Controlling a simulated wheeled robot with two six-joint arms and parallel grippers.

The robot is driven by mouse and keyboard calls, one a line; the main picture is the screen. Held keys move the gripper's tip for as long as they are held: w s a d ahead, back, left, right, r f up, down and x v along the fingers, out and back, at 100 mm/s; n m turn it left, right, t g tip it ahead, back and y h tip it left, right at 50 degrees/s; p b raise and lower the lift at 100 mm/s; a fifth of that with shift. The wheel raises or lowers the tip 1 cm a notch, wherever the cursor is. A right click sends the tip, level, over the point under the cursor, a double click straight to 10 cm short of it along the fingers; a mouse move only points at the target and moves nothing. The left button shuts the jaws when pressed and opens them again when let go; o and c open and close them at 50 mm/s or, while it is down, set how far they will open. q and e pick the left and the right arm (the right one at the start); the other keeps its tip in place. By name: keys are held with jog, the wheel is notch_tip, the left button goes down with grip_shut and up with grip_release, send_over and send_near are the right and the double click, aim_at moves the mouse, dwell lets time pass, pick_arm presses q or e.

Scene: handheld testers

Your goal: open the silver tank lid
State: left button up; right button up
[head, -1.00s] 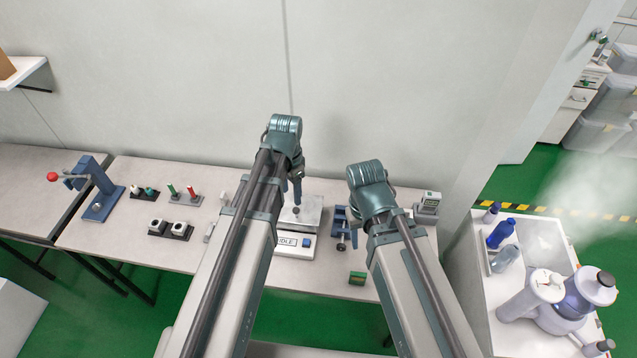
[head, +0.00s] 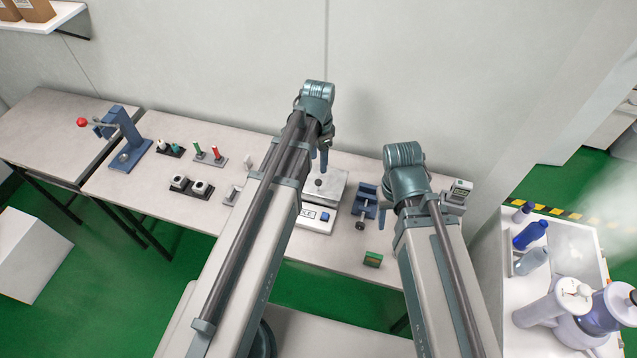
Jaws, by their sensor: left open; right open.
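The silver lid (head: 334,184) is a flat metal plate with a dark round knob on top. It lies flat and looks closed on a white unit (head: 317,222) with a blue button and a partly hidden label. My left gripper (head: 323,163) hangs over the lid's back left side, apart from the knob as far as I can tell. It is open and empty; its arm hides the unit's left part. My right gripper (head: 384,218) is open, right of the unit near a blue vise-like fixture (head: 365,203). Its fingers are mostly hidden behind its arm.
The bench (head: 130,187) also holds a blue press (head: 127,140) with a red knob, small black sockets (head: 190,187), a green block (head: 373,259) and a grey meter (head: 459,190). A white cart (head: 512,300) with bottles stands at right. A wall (head: 230,60) stands behind.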

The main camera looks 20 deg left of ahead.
aim_at(318, 181)
pick_arm(q)
notch_tip(318, 181, down, 9)
jog(key=b, duration=0.8)
grip_shut()
dwell(1.1)
